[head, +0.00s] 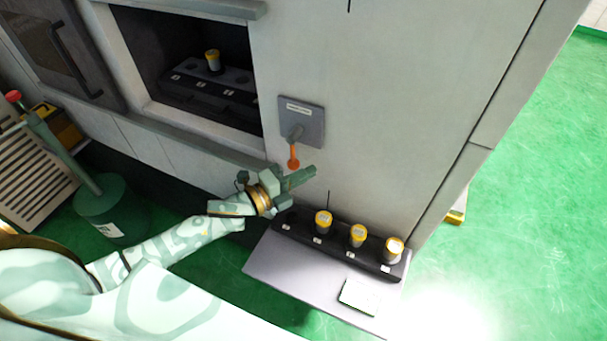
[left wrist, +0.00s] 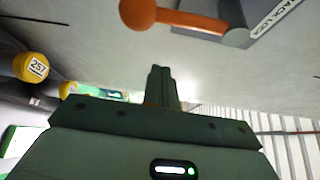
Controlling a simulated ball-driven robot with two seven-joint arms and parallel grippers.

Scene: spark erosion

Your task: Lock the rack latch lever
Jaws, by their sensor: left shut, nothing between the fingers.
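The latch lever (head: 293,157) is an orange handle with a round knob, hanging down from a grey pivot on a grey latch plate (head: 314,118) on the machine front. In the left wrist view the orange lever (left wrist: 182,17) crosses the top, beside the labelled plate (left wrist: 275,18). My left gripper (head: 312,171) is shut and empty, with its fingertips just right of and slightly below the knob in the head view. In the left wrist view the closed fingers (left wrist: 161,70) appear apart from the lever. My right gripper is not in view.
Below the lever, a shelf (head: 290,272) carries a dark rack (head: 341,250) with yellow-capped containers and a white card (head: 359,296). An open recess at upper left holds another rack (head: 205,95) with one yellow-capped container (head: 213,60). The wall right of the lever is clear.

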